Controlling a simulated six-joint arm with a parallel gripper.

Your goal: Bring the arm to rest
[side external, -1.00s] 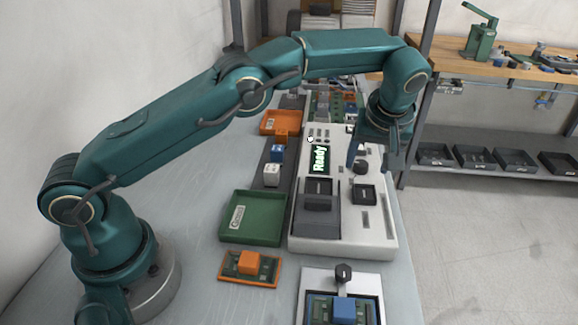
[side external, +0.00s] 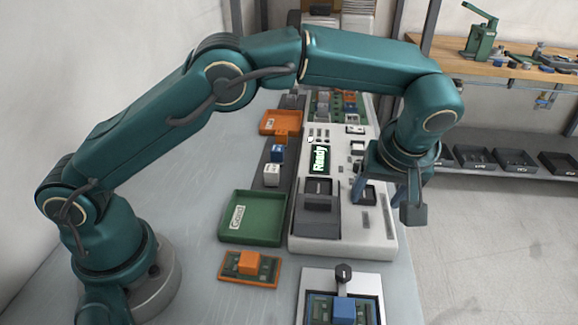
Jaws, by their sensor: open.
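My gripper (side external: 386,204) points down over the right side of the white test machine (side external: 338,228), in front of its lit "Ready" display. Its two fingers are spread apart with nothing between them. It appears above the machine's surface and not touching it, though the exact height is hard to judge. My arm arches from its base at the lower left across the top of the machine.
A green "Good" tray (side external: 262,232) and an orange tray (side external: 270,122) lie left of the machine. White and blue cubes sit on a dark strip (side external: 268,191). An orange-topped board (side external: 249,264) and a blue-topped fixture (side external: 343,312) lie in front. A workbench (side external: 500,65) stands back right.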

